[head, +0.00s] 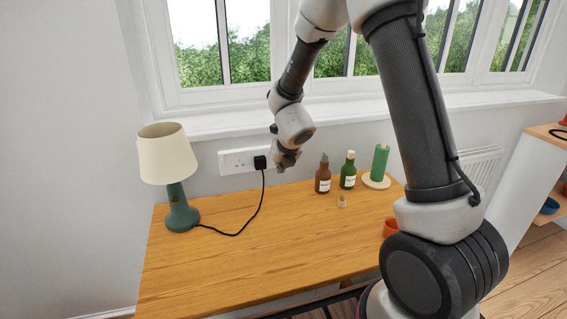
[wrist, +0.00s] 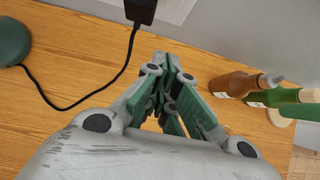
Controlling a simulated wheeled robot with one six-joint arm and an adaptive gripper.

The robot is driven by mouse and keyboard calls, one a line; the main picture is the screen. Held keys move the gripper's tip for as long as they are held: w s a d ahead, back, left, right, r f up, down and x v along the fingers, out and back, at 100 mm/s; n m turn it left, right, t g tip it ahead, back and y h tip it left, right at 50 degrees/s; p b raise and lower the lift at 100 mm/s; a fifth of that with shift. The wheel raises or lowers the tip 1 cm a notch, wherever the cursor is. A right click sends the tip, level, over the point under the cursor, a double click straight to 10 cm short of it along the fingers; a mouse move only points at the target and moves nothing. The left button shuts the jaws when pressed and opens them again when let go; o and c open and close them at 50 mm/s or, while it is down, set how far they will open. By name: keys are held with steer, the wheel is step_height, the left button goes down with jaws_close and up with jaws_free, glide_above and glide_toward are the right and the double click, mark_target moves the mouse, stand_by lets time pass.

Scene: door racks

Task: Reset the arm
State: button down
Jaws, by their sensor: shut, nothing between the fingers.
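My arm reaches from the right over a wooden table (head: 240,265), bent down at the wrist. My gripper (head: 285,166) is in front of the wall by the socket, above the table's back edge. In the wrist view my gripper (wrist: 166,62) is shut and empty, its green-padded fingers close together. A black plug (head: 260,162) sits in the white wall socket (head: 236,160), just left of my gripper; the plug also shows at the top of the wrist view (wrist: 140,10). My gripper looks apart from the plug.
A lamp (head: 180,211) stands at the table's left, its cord running to the plug. The table's front middle is clear. Windows are behind.

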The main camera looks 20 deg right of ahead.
steer(key=s+a+r+n+g+y, duration=0.2)
steer(key=s+r+n+y, duration=0.1)
steer(key=s+n, duration=0.55)
steer(key=s+a+r+n+g+y, duration=0.1)
steer(key=s+a+r+n+y, duration=0.3)
steer(key=n, duration=0.8)
steer(key=s+d+r+n+h, duration=0.3)
steer(key=s+d+r+n, duration=0.4)
steer(key=s+d, duration=0.3)
steer(key=s+d+r+n+h, duration=0.4)
steer(key=s+d+r+n, duration=0.3)
steer(key=s+d, duration=0.3)
steer(key=shift+s+r+n, duration=0.15)
steer(key=shift+s+n, duration=0.6)
steer(key=shift+s, duration=0.55)
